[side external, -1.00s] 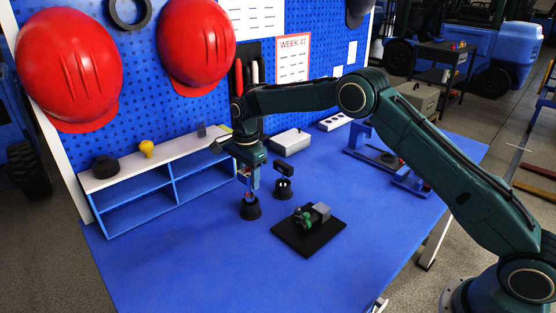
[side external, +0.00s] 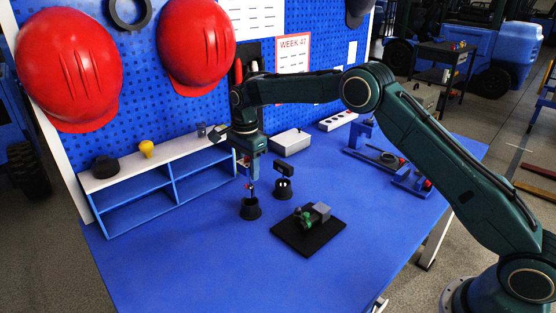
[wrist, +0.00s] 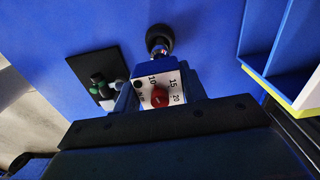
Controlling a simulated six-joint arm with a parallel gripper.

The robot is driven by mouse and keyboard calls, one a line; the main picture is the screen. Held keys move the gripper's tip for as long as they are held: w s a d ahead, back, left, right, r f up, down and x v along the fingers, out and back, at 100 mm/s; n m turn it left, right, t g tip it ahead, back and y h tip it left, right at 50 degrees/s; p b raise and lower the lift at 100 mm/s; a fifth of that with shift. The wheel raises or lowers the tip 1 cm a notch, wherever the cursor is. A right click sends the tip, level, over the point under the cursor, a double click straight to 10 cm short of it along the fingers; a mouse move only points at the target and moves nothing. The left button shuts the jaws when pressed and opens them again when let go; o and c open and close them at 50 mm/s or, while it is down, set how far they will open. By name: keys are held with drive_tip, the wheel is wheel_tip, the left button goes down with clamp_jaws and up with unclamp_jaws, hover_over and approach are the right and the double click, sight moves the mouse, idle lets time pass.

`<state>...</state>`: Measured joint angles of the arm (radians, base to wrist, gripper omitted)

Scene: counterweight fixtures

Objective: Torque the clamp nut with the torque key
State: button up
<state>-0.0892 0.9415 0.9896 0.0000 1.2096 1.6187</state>
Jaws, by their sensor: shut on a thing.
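My gripper (side external: 251,167) is shut on the torque key (side external: 250,188), which hangs upright below it. In the wrist view the key's white dial (wrist: 146,86) shows 10, 15 and 20 around a red knob. Its shaft points down at a round black holder (side external: 250,210); I cannot tell whether the tip has fully cleared it. The clamp fixture (side external: 305,218), with green parts and a grey block, sits on a black plate (side external: 307,241) to the right and nearer the camera. It shows partly in the wrist view (wrist: 98,87). The clamp nut is too small to make out.
A second black holder (side external: 284,191) with a dark-headed tool stands close right of the key. A blue shelf (side external: 172,190) is at left, a white box (side external: 291,142) behind, and a blue frame (side external: 375,155) at right. The front of the blue table is clear.

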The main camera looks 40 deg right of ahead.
drive_tip(key=shift+s+d, duration=0.1)
drive_tip(key=shift+c, duration=0.3)
drive_tip(key=shift+s+d+r+n, duration=0.4)
drive_tip(key=shift+s+d+n, duration=0.1)
drive_tip(key=shift+n, duration=0.3)
drive_tip(key=s+d+r+n, duration=0.4)
drive_tip(key=s+d+n, duration=0.2)
drive_tip(key=s+n, duration=0.4)
drive_tip(key=shift+s+d+n, duration=0.35)
drive_tip(key=shift+n, duration=0.25)
drive_tip(key=shift+f, duration=0.25)
drive_tip(key=shift+f, duration=2.4)
drive_tip(key=shift+f, duration=1.55)
drive_tip(key=shift+m, duration=0.4)
